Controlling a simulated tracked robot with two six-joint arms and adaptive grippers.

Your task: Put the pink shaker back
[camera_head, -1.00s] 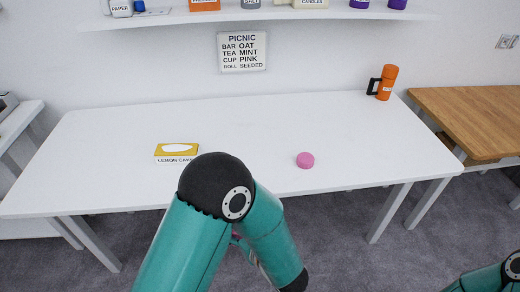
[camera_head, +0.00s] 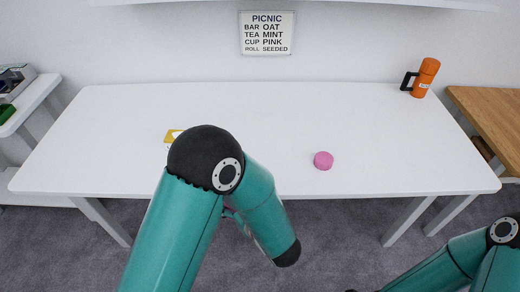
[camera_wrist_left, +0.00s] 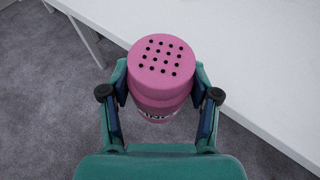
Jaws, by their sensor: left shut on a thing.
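The pink shaker (camera_wrist_left: 160,75), with a holed top and partly hidden lettering on its side, is between the fingers of my left gripper (camera_wrist_left: 160,94) in the left wrist view. The gripper is shut on it. It is held beside the white table's edge, with grey carpet below. In the head view my left arm mostly hides the gripper and shaker. A small pink disc-like thing (camera_head: 323,160) lies on the white table (camera_head: 240,115), right of my left arm. My right arm shows at the lower right, but its gripper is not in view.
A yellow box (camera_head: 172,135) is partly hidden behind my left arm. An orange flask (camera_head: 425,77) stands at the back right of the table. A picnic sign (camera_head: 267,33) hangs on the wall below a shelf (camera_head: 400,3).

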